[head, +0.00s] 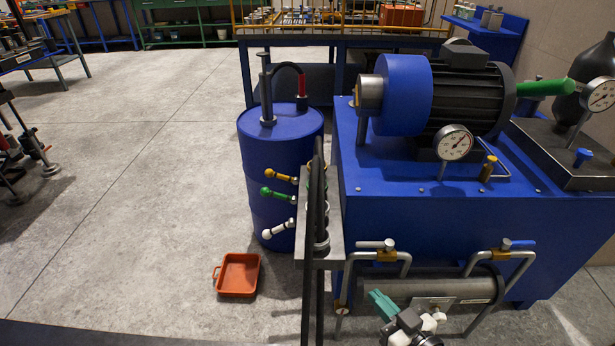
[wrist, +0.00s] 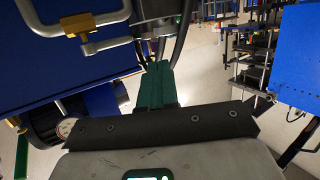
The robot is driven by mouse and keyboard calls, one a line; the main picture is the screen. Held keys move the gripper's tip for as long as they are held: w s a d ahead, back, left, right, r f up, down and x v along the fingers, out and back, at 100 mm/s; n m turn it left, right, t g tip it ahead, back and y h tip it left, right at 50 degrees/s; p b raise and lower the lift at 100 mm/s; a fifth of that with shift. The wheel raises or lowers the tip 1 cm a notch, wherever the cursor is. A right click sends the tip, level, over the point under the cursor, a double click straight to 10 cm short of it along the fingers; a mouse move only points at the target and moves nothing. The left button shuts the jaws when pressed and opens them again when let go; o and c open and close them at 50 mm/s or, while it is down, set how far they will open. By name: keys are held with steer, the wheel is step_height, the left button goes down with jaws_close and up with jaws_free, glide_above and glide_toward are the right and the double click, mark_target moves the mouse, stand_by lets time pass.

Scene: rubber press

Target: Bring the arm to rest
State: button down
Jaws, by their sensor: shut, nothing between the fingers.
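My gripper (head: 381,303) shows at the bottom of the head view, with its green fingers pointing up and left. It is low in front of the blue hydraulic unit (head: 450,225), close to the grey horizontal cylinder (head: 425,287). I cannot tell whether it touches the cylinder. In the wrist view the green fingers (wrist: 156,85) are together, with nothing seen between them. Part of my arm (head: 415,328) shows behind the gripper and is cut off by the lower edge of the head view.
Bent pipes with a brass fitting (wrist: 78,25) are near the fingers. A valve rack (head: 325,245) with coloured handles stands left of my gripper. A blue drum (head: 268,175) and an orange tray (head: 238,275) are farther left. Open floor (head: 140,200) lies beyond them.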

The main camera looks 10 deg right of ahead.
steer(key=s+f+g, duration=0.7)
steer(key=s+g, duration=0.1)
steer(key=s, duration=0.2)
steer(key=s+d+m+g+h, duration=0.2)
steer(key=s+g, duration=0.1)
steer(key=s, duration=0.4)
steer(key=s+d+m+g+h, duration=0.1)
steer(key=s+d+g+h, duration=0.15)
steer(key=s, duration=0.35)
step_height(320, 180, up, 19)
steer(key=s+p, duration=0.1)
steer(key=p, duration=1.8)
steer(key=shift+d+f+m+g, duration=0.2)
steer(key=shift+d+m+g, duration=0.1)
steer(key=shift+g, duration=0.05)
steer(key=c, duration=1.8)
jaws_free()
